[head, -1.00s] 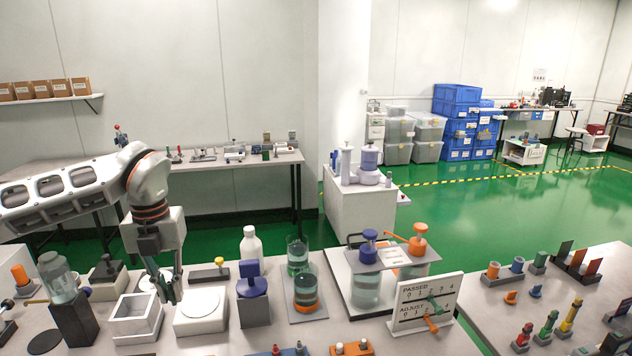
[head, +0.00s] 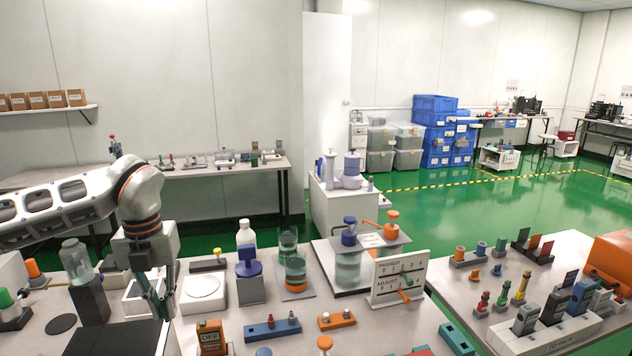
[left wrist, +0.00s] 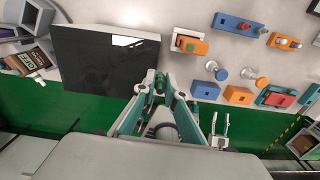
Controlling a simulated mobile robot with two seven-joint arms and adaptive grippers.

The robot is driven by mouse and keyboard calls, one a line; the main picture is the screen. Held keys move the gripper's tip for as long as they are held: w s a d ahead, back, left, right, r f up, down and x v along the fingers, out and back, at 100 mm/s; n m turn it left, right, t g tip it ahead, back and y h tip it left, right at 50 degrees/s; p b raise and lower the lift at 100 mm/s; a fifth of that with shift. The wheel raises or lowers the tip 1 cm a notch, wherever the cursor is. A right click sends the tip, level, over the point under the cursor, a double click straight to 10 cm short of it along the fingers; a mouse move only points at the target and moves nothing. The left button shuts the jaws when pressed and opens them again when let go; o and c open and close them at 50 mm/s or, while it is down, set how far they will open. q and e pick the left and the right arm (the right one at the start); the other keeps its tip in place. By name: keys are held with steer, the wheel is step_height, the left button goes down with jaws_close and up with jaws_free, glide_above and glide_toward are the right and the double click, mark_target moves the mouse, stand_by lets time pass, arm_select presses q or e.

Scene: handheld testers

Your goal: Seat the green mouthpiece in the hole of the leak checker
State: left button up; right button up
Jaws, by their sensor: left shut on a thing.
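My left gripper (head: 160,308) is low over the left part of the bench, in front of the open white box. In the left wrist view its fingers (left wrist: 158,86) are shut on a small green piece, the green mouthpiece (left wrist: 160,81), mostly hidden by the fingertips. The tips are at the right edge of the black panel (left wrist: 105,60). An orange device (head: 211,338) stands right of the gripper; it shows green on top in the wrist view (left wrist: 190,44). I cannot tell which device is the leak checker. A two-pronged gripper, apparently my right (left wrist: 220,125), is open and empty beyond the bench edge.
The black panel also shows in the head view (head: 118,338). Right of the gripper are a blue holder (head: 272,329), an orange holder (head: 337,320) and a marked white board (head: 398,278). A dark stand with a jar (head: 90,300) is to the left. Bare bench shows between the holders.

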arm_select(q)
steer(key=d+m, duration=0.2)
steer(key=d, duration=0.8)
steer(key=s+d+f+n, duration=0.1)
steer(key=s+f+n, duration=0.35)
steer(key=n, duration=1.25)
steer(key=s+f+n, duration=0.2)
steer(key=s+n, duration=0.5)
steer(key=n, duration=1)
steer(key=shift+n, duration=0.8)
steer(key=shift+w+a, duration=0.25)
steer(key=shift+a, duration=0.65)
steer(key=shift+w+a, duration=0.25)
steer(key=shift+a, duration=0.7)
steer(key=shift+w+a, duration=0.25)
steer(key=shift+a, duration=0.65)
